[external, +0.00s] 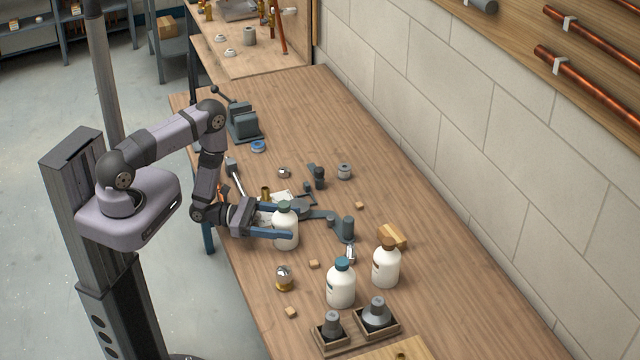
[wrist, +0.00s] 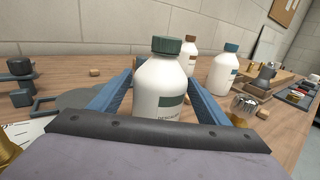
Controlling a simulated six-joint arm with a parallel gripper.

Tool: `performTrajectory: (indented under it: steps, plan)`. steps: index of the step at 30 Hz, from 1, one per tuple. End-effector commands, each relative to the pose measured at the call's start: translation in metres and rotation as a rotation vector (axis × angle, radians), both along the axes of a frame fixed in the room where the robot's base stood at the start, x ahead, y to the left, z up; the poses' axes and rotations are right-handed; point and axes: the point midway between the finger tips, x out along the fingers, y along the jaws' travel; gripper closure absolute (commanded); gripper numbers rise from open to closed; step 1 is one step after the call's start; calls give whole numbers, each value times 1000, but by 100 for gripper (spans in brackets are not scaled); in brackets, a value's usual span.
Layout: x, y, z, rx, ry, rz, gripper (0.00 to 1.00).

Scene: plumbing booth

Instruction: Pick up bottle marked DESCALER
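A white bottle with a dark green cap (external: 285,232) stands upright on the workbench; it also shows in the middle of the wrist view (wrist: 160,88). My gripper (external: 281,222) is around this bottle, with one blue finger on each side. The fingers look open, with little room to the bottle; contact is hard to tell. Two similar white bottles stand farther along the bench, one with a blue cap (external: 341,284) and one with a brown cap (external: 386,264). Their label words are unreadable.
Dark grey fittings (external: 347,229) lie just beyond the held-around bottle. A metal and brass fitting (external: 284,278) and small wooden blocks (external: 291,312) are near the front edge. Wooden trays with grey parts (external: 377,315) sit past the bottles.

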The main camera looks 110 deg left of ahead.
Motion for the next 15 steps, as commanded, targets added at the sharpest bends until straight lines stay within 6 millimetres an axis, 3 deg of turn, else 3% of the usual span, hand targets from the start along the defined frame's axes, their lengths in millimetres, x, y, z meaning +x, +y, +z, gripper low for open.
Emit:
performTrajectory:
  steps: [1,6,15]
  plan:
    - [0,0,0,0,0,0,43]
    - [0,0,1,2,-3,0,80]
    - [0,0,3,2,-3,0,80]
